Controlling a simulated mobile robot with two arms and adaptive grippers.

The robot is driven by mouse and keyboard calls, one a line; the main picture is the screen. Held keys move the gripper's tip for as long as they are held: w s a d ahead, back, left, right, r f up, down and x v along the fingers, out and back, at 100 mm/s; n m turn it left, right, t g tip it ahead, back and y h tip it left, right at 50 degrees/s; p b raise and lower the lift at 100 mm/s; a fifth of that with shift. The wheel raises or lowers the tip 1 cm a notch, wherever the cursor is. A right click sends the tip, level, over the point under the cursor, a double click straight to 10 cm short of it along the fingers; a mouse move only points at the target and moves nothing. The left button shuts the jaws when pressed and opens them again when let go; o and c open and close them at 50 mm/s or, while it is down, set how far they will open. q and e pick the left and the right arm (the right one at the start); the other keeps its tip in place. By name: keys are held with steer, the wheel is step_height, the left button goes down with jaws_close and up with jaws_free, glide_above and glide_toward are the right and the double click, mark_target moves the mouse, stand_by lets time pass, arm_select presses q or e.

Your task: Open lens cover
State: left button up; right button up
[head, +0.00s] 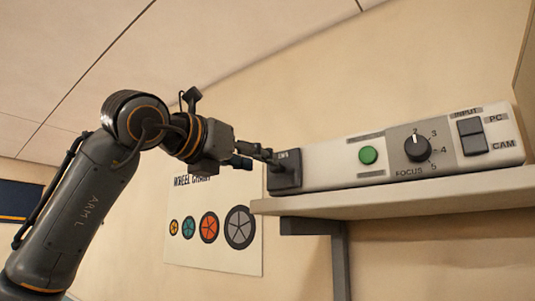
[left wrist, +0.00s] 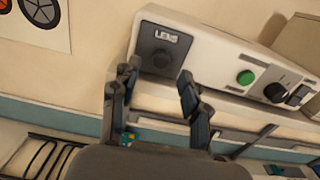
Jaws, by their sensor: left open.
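The white projector (head: 328,168) sits on a wall shelf, and it also shows in the left wrist view (left wrist: 215,55). At its left end is a dark square lens cover (head: 285,177) with lettering at its top. In the left wrist view the cover (left wrist: 152,67) looks shut over the lens and has a round raised middle. My left gripper (head: 262,154) is at the cover's upper left in the head view. In the left wrist view its fingers (left wrist: 160,77) are spread with nothing between them, one at each side of the cover's lower part. Contact cannot be told. My right gripper is out of view.
The projector front carries a green button (head: 368,155), a focus knob (head: 417,148) and an input switch (head: 472,137). The pale shelf (head: 400,192) has a dark bracket (head: 340,255). A wheel chart (head: 190,252) hangs on the wall at left.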

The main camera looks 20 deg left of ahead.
mark_target(279, 168)
arm_select(q)
steer(key=p+x, duration=0.1)
steer(key=x, duration=0.3)
steer(key=shift+s, duration=0.1)
jaws_close()
steer(key=shift+d, duration=0.1)
